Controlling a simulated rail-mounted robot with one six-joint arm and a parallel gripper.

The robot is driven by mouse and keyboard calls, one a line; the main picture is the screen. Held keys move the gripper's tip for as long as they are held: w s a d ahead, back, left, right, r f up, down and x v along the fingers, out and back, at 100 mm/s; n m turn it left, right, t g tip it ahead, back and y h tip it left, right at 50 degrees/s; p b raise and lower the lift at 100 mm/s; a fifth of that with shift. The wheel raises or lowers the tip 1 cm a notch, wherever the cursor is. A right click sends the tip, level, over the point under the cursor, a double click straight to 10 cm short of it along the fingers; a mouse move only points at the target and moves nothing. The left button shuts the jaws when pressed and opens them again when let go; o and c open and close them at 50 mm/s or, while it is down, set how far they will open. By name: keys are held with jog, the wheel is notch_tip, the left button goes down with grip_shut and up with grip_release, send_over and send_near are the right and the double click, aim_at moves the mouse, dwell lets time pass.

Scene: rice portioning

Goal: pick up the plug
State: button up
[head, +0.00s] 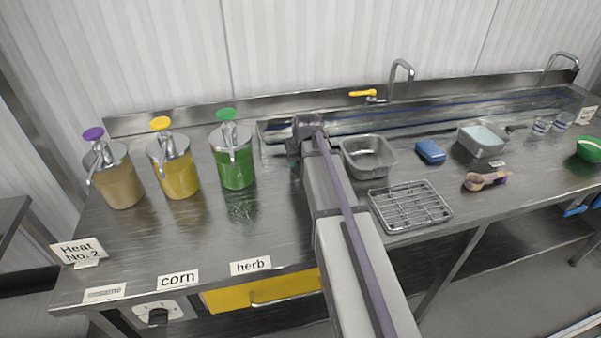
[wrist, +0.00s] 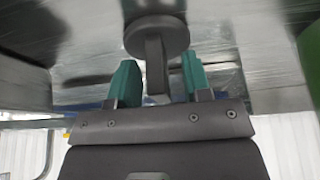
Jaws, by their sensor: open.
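The plug (wrist: 157,37) is a dark grey round disc with a narrow upright tab, seen at the top middle of the wrist view. My gripper (wrist: 158,62) has two teal fingers, spread apart, one on each side of the tab. A gap shows between the tab and each finger, so the jaws are not closed on it. In the head view my arm reaches to the left end of the long sink trough (head: 440,121). The plug and my fingertips are hidden there behind my arm.
The green herb dispenser (head: 236,165) stands close left of my wrist, beside yellow (head: 176,172) and tan (head: 119,182) ones. A metal pan (head: 367,170) and wire rack (head: 410,206) sit close right. A blue sponge (head: 430,151) and wooden scoop (head: 484,181) lie farther right.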

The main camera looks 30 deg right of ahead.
jog(key=shift+r, duration=0.1)
grip_shut()
dwell(0.3)
